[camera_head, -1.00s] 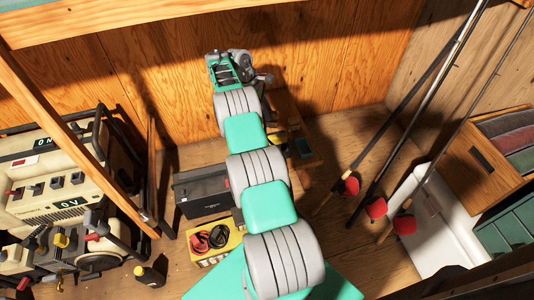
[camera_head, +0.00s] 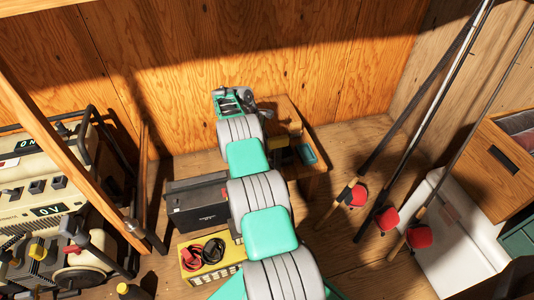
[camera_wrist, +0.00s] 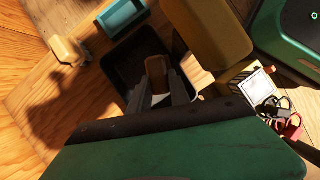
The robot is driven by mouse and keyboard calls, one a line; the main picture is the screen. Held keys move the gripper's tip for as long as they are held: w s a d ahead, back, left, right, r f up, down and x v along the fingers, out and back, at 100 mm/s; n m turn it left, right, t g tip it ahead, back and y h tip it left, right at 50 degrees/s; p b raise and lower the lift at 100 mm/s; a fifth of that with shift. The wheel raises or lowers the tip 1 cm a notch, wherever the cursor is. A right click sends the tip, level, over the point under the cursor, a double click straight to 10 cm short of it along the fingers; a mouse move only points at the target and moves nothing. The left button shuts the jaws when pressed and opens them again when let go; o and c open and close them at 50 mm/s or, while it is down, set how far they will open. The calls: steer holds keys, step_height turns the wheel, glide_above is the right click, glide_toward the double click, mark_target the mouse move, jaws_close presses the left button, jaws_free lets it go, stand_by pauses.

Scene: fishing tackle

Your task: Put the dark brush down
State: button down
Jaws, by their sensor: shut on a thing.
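My gripper (camera_wrist: 160,88) shows in the wrist view, with its grey fingers shut on a brown piece, which I take for the dark brush (camera_wrist: 156,67). Only part of it shows, and its bristles cannot be made out. Behind it is a black open tray (camera_wrist: 122,62); I cannot tell whether the brush touches it. In the head view my arm reaches toward the back wall, and the brush cannot be made out there.
A small wooden table (camera_head: 313,185) bears a teal box (camera_head: 307,155), also in the wrist view (camera_wrist: 122,17). A cream object (camera_wrist: 66,50) and a large brown block (camera_wrist: 212,35) flank the tray. A black case (camera_head: 197,203), yellow box (camera_head: 193,262) and rods (camera_head: 425,105) stand nearby.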

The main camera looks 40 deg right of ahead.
step_height(320, 180, down, 4)
steer(key=shift+b, duration=0.4)
steer(key=shift+f, duration=0.2)
steer(key=c, duration=1.5)
jaws_free()
steer(key=shift+r, duration=0.15)
